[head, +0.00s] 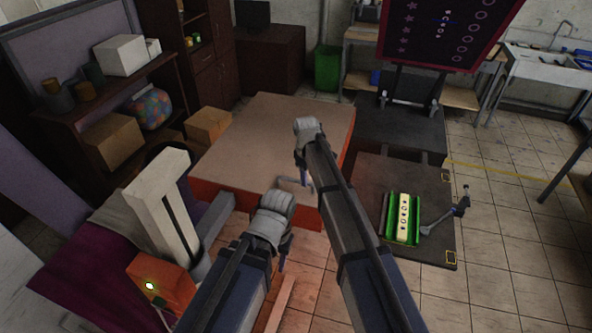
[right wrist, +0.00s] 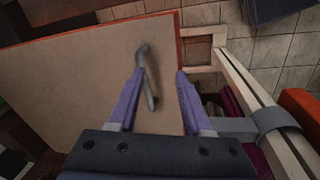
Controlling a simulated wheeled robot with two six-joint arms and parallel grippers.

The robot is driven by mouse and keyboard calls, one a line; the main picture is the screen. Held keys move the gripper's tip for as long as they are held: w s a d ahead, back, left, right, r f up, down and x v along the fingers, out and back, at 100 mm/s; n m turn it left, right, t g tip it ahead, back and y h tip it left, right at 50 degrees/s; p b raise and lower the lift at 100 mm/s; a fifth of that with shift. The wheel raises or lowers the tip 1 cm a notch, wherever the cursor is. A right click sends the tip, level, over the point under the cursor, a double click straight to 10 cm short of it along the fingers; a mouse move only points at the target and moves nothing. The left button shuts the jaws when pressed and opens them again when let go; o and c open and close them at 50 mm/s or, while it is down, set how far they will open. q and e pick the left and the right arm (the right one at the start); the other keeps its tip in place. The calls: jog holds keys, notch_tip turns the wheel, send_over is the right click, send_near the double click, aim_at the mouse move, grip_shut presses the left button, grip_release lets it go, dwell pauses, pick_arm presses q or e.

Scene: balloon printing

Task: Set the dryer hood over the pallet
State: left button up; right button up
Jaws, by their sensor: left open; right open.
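The broad flat tan-topped panel with orange sides (head: 265,125) in the middle of the head view looks like the dryer hood. A bent grey handle (head: 290,184) stands near its front edge; it also shows in the right wrist view (right wrist: 148,75). My right gripper (head: 309,182) is open and empty above the panel, close to the handle; in the right wrist view its purple fingers (right wrist: 160,72) point towards the handle. My left gripper (head: 283,262) is open and empty, lower and just in front of the panel.
An orange box with a lit lamp (head: 158,285) and a pale upright frame (head: 155,205) stand at left. A dark table (head: 370,170) at right bears a green tray (head: 388,225) with a pale strip and a grey lever (head: 445,218). Tiled floor is clear farther right.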

aim_at(297, 180)
jog(key=w+a+n, duration=0.3)
jog(key=w+a, duration=0.2)
jog(key=f+b, duration=0.2)
jog(key=w+f+b, duration=0.1)
jog(key=f+b, duration=0.2)
jog(key=d+f+b, duration=0.1)
jog(key=f+b, duration=0.1)
jog(key=shift+w+f+b, duration=0.25)
jog(key=shift+w+b, duration=0.1)
jog(key=shift+w, duration=0.05)
grip_shut()
jog(key=shift+s, duration=0.1)
dwell(1.1)
